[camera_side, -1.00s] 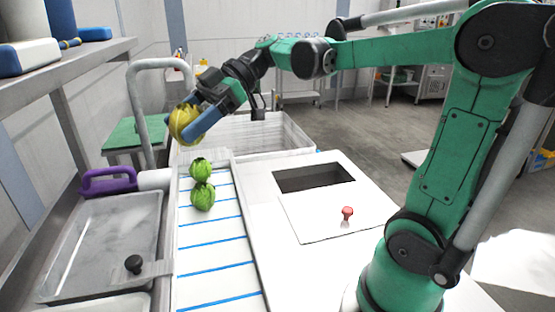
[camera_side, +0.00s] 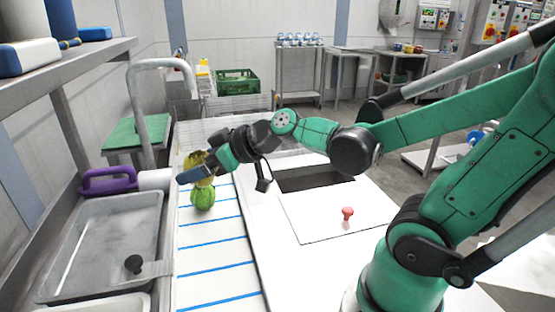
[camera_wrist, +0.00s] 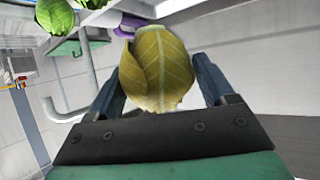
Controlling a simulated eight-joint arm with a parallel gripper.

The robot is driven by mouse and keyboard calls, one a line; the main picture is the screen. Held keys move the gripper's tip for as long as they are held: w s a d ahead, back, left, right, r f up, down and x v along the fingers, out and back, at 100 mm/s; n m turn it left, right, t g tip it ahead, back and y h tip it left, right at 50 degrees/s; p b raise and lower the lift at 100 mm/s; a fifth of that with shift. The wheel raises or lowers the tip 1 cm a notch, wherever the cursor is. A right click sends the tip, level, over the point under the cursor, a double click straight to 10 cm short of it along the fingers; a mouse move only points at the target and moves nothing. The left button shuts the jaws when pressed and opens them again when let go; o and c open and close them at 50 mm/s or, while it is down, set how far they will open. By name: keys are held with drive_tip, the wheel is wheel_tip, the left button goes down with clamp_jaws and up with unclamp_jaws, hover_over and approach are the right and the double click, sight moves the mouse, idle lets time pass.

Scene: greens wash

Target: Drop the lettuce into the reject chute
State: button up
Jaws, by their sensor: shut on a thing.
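My gripper (camera_side: 196,168) is shut on a yellowed lettuce (camera_side: 204,158), held over the far part of the blue-striped white surface. In the wrist view the yellow-brown lettuce (camera_wrist: 157,70) sits between both fingers, its leaves veined. A green lettuce (camera_side: 203,198) stands on the striped surface just below my gripper; the other green one is hidden behind my gripper in the side view. The reject chute looks to be the dark rectangular opening (camera_side: 315,177) in the white counter, to the right of my gripper. It is uncovered, partly behind my arm.
A white panel (camera_side: 325,222) with a red knob (camera_side: 347,213) lies in front of the opening. A grey sink (camera_side: 105,240), a purple-handled item (camera_side: 108,181) and a curved tap (camera_side: 137,100) are at left. The near striped surface (camera_side: 215,270) is free.

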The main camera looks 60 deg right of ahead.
drive_tip(key=shift+w+d+m+t+h, duration=0.15)
drive_tip(key=shift+m+t+h, duration=0.15)
drive_tip(key=shift+m+h, duration=0.75)
drive_tip(key=shift+r+m+h, duration=0.45)
drive_tip(key=shift+m+h, duration=0.2)
drive_tip(key=shift+w+d, duration=0.1)
drive_tip(key=w+d+f+m+g+h, duration=0.1)
drive_tip(key=d+f+m+g+h, duration=0.15)
drive_tip(key=d+m+h, duration=0.55)
drive_tip(key=w+d+f+m+g+h, duration=0.2)
drive_tip(key=d+m+g+h, duration=0.15)
drive_tip(key=d, duration=0.75)
drive_tip(key=s+d+f+m+g+y, duration=0.1)
drive_tip(key=s+d+f+m+g, duration=0.1)
drive_tip(key=s+d+m+g, duration=0.45)
drive_tip(key=s+d+f+m+g+y, duration=0.2)
drive_tip(key=s+d+m+g, duration=0.2)
drive_tip(key=d+m+g, duration=0.55)
drive_tip(key=shift+n+t, duration=0.25)
drive_tip(key=shift+t, duration=0.25)
drive_tip(key=shift+s+d+f, duration=0.1)
drive_tip(key=shift+s+f, duration=0.05)
drive_tip(key=shift+f, duration=1.3)
drive_tip(key=shift+s+d+f, duration=0.1)
drive_tip(key=shift+s+f, duration=0.05)
drive_tip(key=shift+f, duration=1.3)
